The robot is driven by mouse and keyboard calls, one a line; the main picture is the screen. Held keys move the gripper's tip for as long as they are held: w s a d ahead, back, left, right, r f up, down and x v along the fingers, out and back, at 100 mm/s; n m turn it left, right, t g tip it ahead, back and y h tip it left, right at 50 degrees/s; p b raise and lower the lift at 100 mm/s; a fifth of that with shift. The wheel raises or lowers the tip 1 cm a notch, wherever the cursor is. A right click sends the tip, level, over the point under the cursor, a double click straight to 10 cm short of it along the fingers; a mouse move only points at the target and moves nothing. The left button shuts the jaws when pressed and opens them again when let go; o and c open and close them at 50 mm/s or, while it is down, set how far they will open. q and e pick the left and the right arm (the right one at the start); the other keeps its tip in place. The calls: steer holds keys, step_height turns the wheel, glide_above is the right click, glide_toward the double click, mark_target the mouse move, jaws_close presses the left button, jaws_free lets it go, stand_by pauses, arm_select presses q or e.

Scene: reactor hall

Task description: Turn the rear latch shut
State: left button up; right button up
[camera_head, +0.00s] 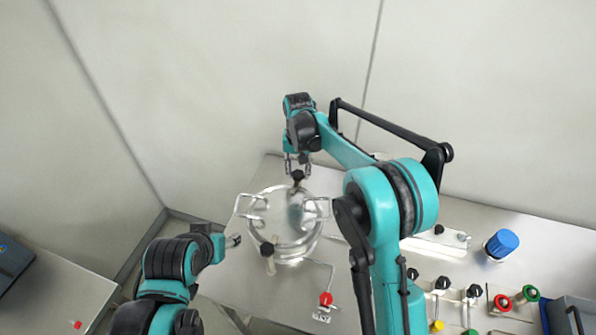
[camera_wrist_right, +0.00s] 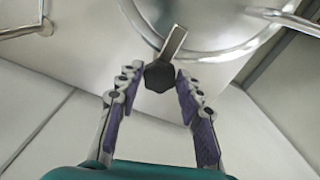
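The round metal vessel lid (camera_head: 297,238) sits on the steel bench, with a bar handle on each side. The rear latch (camera_head: 297,175) has a black knob at the lid's far edge. In the right wrist view its knob (camera_wrist_right: 160,77) lies between my fingertips, and its flat metal bar points over the rim. My right gripper (camera_head: 298,165) is open around the knob; whether a finger touches it is unclear. The front latch (camera_head: 267,249) has a similar black knob at the near edge. My left gripper (camera_head: 233,241) is left of the lid, apart from it; its fingers are too small to read.
A red knob (camera_head: 326,299) stands in front of the vessel. A blue-capped item (camera_head: 502,243), black-knobbed levers (camera_head: 442,283) and red and green valve wheels (camera_head: 529,294) stand to the right. The hall wall rises behind the bench. Bench left of the lid looks clear.

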mark_target(298, 174)
steer(key=shift+o, duration=1)
step_height(298, 174, up, 12)
